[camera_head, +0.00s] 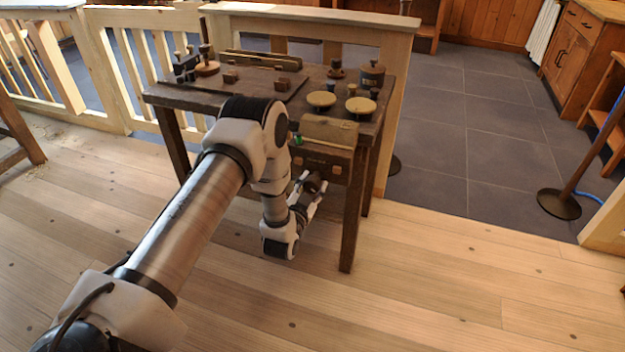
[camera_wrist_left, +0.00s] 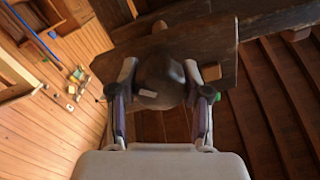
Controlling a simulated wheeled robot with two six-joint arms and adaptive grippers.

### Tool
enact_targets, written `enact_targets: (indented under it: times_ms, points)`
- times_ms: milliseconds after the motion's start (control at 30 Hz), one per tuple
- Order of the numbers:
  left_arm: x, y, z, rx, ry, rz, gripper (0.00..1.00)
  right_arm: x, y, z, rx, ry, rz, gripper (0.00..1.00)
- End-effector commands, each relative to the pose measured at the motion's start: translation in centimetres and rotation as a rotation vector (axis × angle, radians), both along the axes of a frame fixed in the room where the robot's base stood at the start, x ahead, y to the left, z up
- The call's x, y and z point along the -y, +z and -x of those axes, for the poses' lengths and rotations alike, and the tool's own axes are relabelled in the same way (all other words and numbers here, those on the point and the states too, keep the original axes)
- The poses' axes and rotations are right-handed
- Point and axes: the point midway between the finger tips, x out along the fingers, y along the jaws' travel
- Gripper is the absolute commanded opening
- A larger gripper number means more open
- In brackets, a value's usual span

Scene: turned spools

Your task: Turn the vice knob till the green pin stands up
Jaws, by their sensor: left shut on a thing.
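The vice knob (camera_head: 313,183) is a dark, rounded piece in front of the bench's right front corner. It also shows in the wrist view (camera_wrist_left: 160,82), with a pale mark on its face. My left gripper (camera_head: 308,186) is shut on the knob, one finger on each side; the left gripper also shows in the wrist view (camera_wrist_left: 162,92). The wooden vice jaw (camera_head: 322,164) is behind the knob. A small green piece (camera_head: 297,140) shows at the bench edge beside my arm; I cannot tell whether it is the pin or how it stands.
The dark workbench (camera_head: 215,100) carries turned pieces, including two round tan discs (camera_head: 361,105) and a lidded pot (camera_head: 372,73). A wooden railing stands behind.

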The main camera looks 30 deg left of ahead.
Motion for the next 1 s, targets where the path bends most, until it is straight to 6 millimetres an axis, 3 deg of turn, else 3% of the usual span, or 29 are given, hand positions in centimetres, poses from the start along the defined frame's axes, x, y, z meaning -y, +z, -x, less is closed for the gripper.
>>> enact_targets:
  times_ms: [600,1000]
  points:
    - [0.1,-0.3,0.4,-0.143,-0.005,-0.535,0.13,0.0,3.9,0.0,0.0,0.0,0.0,0.4]
    - [0.1,-0.5,0.4,-0.187,-0.007,-0.712,0.13,0.0,4.8,0.0,0.0,0.0,0.0,0.4]
